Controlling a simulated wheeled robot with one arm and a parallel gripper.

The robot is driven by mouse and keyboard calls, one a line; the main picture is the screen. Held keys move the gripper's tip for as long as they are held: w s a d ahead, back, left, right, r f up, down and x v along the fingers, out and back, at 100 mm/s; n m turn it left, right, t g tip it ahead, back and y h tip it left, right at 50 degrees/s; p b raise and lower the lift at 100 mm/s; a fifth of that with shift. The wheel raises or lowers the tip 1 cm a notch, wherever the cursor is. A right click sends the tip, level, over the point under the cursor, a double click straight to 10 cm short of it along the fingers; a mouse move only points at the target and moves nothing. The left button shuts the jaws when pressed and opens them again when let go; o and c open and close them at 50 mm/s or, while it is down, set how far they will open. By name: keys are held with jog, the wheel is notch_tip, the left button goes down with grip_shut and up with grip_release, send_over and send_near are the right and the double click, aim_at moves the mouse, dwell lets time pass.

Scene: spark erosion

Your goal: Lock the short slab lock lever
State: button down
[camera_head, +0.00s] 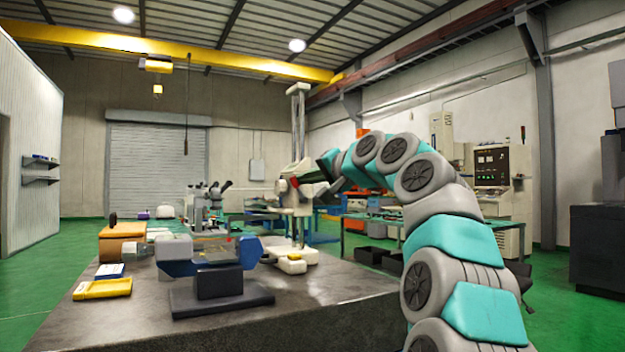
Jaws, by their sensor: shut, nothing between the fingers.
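My gripper (308,177) is at the end of my teal and grey arm, which reaches in from the lower right. Its dark fingers point left at the white carriage of a tall column stand (299,105). The fingers are shut and hold nothing. A small red piece (293,182) shows right at the fingertips, against the carriage. I cannot tell whether it is the short slab lock lever, nor whether the fingers touch it. No lever is clear enough to tell locked from unlocked.
The dark bench (330,295) carries a blue-grey device on a black base (222,300), a yellow item (102,289), an orange-brown box (121,243) and a microscope (214,200). The bench's front right top is clear. Green worktables (372,228) stand behind my arm.

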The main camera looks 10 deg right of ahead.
jog(key=n, duration=0.1)
jog(key=a+n+h+b, duration=0.1)
jog(key=n, duration=0.1)
jog(key=a+f+n+b, duration=0.1)
jog(key=n, duration=0.1)
jog(key=shift+s+a+f, duration=0.1)
jog(key=shift+s+a, duration=0.1)
jog(key=shift+s, duration=0.2)
jog(key=w+d+r+v, duration=0.1)
jog(key=r+v, duration=0.1)
jog(key=v, duration=1)
jog(key=shift+s+d+r, duration=0.3)
jog(key=shift+s, duration=0.1)
